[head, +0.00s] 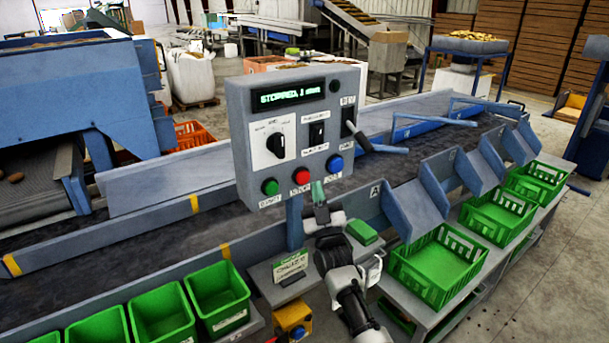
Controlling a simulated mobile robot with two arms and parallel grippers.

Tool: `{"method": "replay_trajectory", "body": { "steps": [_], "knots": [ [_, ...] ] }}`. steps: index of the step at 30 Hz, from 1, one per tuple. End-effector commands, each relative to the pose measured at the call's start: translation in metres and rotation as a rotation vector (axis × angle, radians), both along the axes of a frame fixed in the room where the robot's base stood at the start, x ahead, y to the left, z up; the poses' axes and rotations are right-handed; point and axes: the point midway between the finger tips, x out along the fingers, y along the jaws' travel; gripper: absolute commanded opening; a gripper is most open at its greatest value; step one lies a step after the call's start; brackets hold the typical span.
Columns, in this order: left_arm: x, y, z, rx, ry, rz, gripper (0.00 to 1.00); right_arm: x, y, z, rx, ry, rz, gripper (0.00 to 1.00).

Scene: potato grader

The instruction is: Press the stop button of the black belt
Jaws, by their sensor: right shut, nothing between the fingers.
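A grey control panel (262,110) stands on a post beside the black belt (95,245). Its lower row has a green button (270,187), a red button (301,176) with a label that seems to read STOP, and a blue button (334,163). The display (287,95) shows green text that appears to begin with STOPPED. My right gripper (318,190) is shut and empty, pointing up at the panel's lower edge, just right of and below the red button. The red button is in plain sight; the fingertips look apart from it. My left gripper is out of view.
A selector knob (276,145), a black switch (317,133) and a lever (354,127) sit on the panel. Green crates (436,288) stand right and front left. A yellow box (293,319) and a green-and-white sign (290,265) are below the panel.

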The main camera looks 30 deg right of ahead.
Motion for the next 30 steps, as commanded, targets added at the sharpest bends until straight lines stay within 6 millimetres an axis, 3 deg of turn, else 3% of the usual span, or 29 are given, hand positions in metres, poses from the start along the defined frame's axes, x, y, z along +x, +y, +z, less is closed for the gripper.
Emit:
{"method": "replay_trajectory", "body": {
  "steps": [9,26,29,30],
  "knots": [
    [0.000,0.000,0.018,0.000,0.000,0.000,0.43,-0.028,-0.002,0.001,0.001,0.001,0.001,0.00],
    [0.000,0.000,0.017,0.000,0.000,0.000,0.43,-0.029,-0.002,-0.001,0.001,0.002,0.001,0.00],
    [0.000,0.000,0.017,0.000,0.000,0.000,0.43,-0.027,0.001,-0.015,0.009,0.040,0.011,0.00],
    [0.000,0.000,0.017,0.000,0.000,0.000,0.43,-0.025,0.003,-0.028,0.016,0.076,0.020,0.00]
  ]
}}
